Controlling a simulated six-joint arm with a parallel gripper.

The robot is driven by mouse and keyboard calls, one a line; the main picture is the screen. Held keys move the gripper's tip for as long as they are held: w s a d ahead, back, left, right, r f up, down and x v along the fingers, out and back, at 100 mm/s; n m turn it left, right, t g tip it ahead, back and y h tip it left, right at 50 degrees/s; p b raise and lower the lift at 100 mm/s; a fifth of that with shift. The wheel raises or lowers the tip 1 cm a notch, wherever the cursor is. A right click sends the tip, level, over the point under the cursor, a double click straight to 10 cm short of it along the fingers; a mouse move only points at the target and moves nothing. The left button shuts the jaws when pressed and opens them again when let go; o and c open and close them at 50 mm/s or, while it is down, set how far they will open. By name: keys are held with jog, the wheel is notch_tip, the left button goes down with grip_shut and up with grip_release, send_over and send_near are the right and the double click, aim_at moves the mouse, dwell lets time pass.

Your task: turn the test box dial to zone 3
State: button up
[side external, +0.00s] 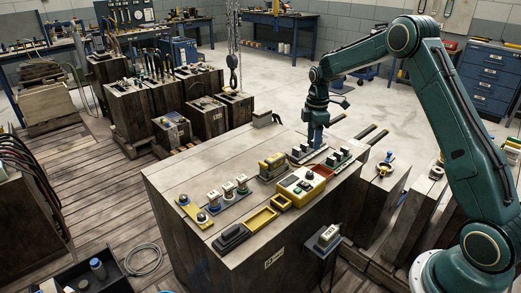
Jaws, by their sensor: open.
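The test box appears to be the yellow case with a pale top panel (291,185) on the large wooden block. A small dark knob (308,176) on it looks like the dial. Its zone marks and pointer are too small to read. My gripper (316,146) points down at the back part of the block top, behind and a little right of the test box, apart from the dial. It is open, though its fingertips are hard to make out against the dark fittings beside them.
The wooden block top (205,165) is bare at its left. A yellow tray (260,220), a black case (231,237), a yellow-green block (271,165) and a strip with white-topped parts (228,190) stand around the test box. A hook (233,75) hangs behind.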

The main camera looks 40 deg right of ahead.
aim_at(310, 173)
notch_tip(310, 173, down, 13)
jog(key=shift+s+a+r, duration=0.1)
jog(key=shift+s+r, duration=0.05)
dwell(0.4)
jog(key=c, duration=1)
